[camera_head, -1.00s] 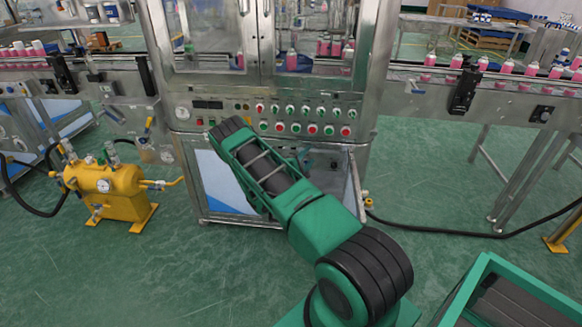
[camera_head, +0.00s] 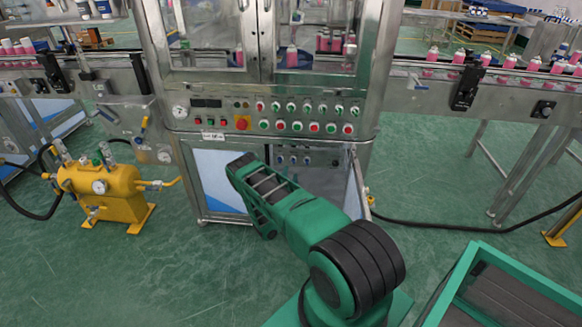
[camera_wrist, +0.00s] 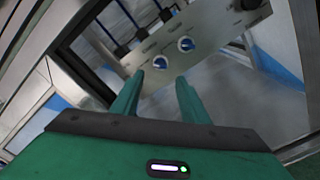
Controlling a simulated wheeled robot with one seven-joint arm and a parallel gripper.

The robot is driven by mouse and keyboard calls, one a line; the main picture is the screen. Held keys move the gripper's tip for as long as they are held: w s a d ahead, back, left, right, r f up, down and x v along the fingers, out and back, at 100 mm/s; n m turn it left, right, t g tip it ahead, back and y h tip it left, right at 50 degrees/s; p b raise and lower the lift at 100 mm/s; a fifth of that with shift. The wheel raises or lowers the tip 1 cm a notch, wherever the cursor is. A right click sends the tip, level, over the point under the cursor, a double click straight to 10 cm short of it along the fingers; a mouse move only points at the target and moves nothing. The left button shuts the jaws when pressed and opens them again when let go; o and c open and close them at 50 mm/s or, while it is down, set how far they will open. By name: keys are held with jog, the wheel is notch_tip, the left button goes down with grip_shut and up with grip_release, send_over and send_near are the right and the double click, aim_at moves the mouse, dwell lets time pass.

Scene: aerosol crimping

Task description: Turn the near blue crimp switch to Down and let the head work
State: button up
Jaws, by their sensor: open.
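A tilted metal panel (camera_wrist: 200,38) with two round blue switches shows in the wrist view. One blue switch (camera_wrist: 160,62) lies just beyond and between my fingertips. The other blue switch (camera_wrist: 186,44) sits up and right of it. My gripper (camera_wrist: 157,82) is open and empty, its two green fingers pointing at the panel, with no clear contact. The labels and switch positions are too blurred to read. In the head view, small knobs (camera_head: 293,160) show inside the lower cabinet; my arm hides my gripper there.
The crimping machine's button panel (camera_head: 280,117) is above the open cabinet. A cabinet door (camera_head: 355,185) stands open at right. A yellow tank (camera_head: 103,190) stands on the floor at left. A green-rimmed crate (camera_head: 500,258) is at front right. A black knob (camera_wrist: 250,5) is farther along the panel.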

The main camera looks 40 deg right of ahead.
aim_at(293, 163)
jog(key=x, duration=0.8)
jog(key=shift+d, duration=0.2)
jog(key=shift+c, duration=0.6)
grip_shut()
